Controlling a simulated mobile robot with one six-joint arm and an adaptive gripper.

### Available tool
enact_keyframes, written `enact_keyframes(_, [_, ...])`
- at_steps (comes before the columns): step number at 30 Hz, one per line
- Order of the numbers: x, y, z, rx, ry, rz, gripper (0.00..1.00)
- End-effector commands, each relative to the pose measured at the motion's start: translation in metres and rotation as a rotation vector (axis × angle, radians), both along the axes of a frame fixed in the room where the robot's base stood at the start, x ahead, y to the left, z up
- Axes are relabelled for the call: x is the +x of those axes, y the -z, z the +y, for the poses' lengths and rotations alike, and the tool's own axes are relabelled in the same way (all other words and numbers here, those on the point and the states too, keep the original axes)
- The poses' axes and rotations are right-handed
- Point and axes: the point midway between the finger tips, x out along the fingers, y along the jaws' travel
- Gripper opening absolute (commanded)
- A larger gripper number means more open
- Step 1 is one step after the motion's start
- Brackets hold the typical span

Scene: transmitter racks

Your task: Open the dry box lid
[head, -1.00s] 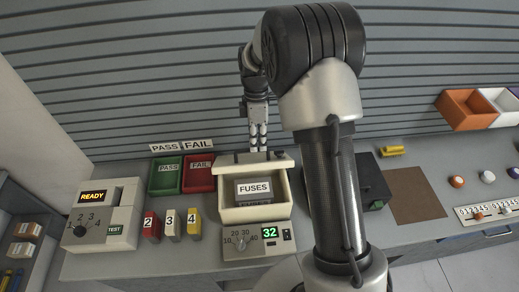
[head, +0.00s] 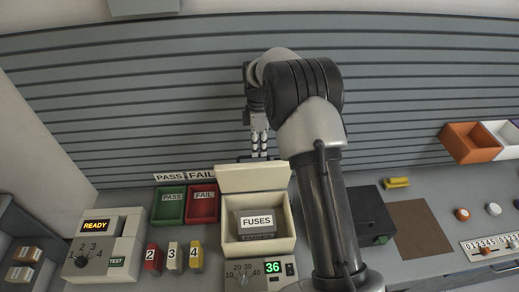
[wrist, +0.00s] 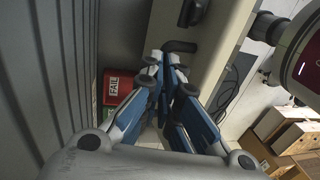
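The dry box (head: 228,240) is a cream box on the bench, with a block labelled FUSES (head: 257,221) inside. Its lid (head: 252,179) stands raised at the back edge, inner face toward the head camera, and the box's mouth is uncovered. A dark handle (head: 243,159) shows at the lid's top edge. My gripper (head: 259,155) points down behind the lid top, by the handle. In the wrist view its blue-grey fingers (wrist: 163,58) come close together beside a dark handle-like bar (wrist: 182,46). I cannot tell whether they touch it.
Green PASS (head: 170,218) and red FAIL (head: 203,218) trays stand left of the box. Numbered blocks (head: 174,257) and a READY tester (head: 100,248) are further left. A slatted wall (head: 150,100) rises behind.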

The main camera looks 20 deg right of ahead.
Motion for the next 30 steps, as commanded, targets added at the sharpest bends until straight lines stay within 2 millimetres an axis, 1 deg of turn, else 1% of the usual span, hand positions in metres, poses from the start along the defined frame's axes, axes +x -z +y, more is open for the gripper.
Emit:
enact_keyframes(1, [-0.0114, 0.0196, 0.0013, 0.004, 0.002, 0.041, 0.0])
enact_keyframes(8, [-0.0115, 0.0196, 0.0016, 0.004, 0.002, 0.041, 0.0])
enact_keyframes(9, [-0.0115, 0.0196, 0.0016, 0.004, 0.002, 0.042, 0.04])
enact_keyframes(21, [-0.0117, 0.0193, 0.0017, 0.005, 0.001, 0.042, 0.3])
enact_keyframes(30, [-0.011, 0.0171, 0.0014, 0.003, 0.0, 0.04, 0.3])
